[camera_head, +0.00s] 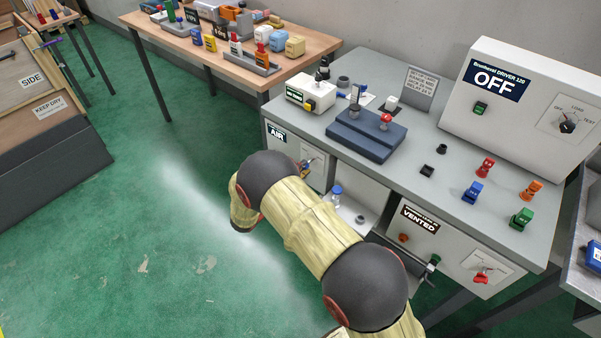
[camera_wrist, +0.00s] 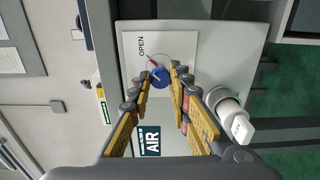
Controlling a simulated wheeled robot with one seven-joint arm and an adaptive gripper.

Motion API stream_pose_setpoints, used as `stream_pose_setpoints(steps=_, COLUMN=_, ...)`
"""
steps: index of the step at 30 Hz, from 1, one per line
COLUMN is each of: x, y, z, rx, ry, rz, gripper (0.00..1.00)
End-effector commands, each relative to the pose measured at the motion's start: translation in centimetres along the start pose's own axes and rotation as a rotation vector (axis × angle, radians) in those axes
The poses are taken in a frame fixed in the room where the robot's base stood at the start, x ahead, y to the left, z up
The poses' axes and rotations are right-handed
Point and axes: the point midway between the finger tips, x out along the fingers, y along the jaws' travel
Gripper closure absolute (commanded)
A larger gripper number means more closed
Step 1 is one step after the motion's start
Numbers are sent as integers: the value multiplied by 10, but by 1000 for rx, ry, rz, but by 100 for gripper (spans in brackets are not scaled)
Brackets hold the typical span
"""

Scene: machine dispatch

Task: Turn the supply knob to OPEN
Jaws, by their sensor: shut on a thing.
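The supply knob (camera_wrist: 157,76) is blue with a small red pointer. It sits on a white plate (camera_wrist: 185,42) on the panel marked AIR. The word OPEN is printed on the plate beside the knob, and the pointer leans toward that side. My gripper (camera_wrist: 161,77) has its yellow fingers on both sides of the knob and is shut on it. In the head view, the AIR panel (camera_head: 284,148) is on the front of the grey bench, and my arm hides most of the gripper and knob.
A white cylindrical fitting (camera_wrist: 232,115) stands out from the panel close to my right-hand finger. In the head view, a panel marked VENTED (camera_head: 420,219) with red knobs is further right. The bench top (camera_head: 340,90) holds a blue block and small coloured parts. Green floor lies left.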

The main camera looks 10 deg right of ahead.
Motion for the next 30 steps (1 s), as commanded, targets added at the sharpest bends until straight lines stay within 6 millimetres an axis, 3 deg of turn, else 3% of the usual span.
stream_pose_setpoints(steps=19, x=0, y=-3, z=2, rx=47, ry=-1, rz=-4, gripper=100)
stream_pose_setpoints(steps=20, x=0, y=-3, z=2, rx=47, ry=-1, rz=-4, gripper=80)
stream_pose_setpoints(steps=30, x=0, y=-2, z=1, rx=49, ry=0, rz=-2, gripper=62)
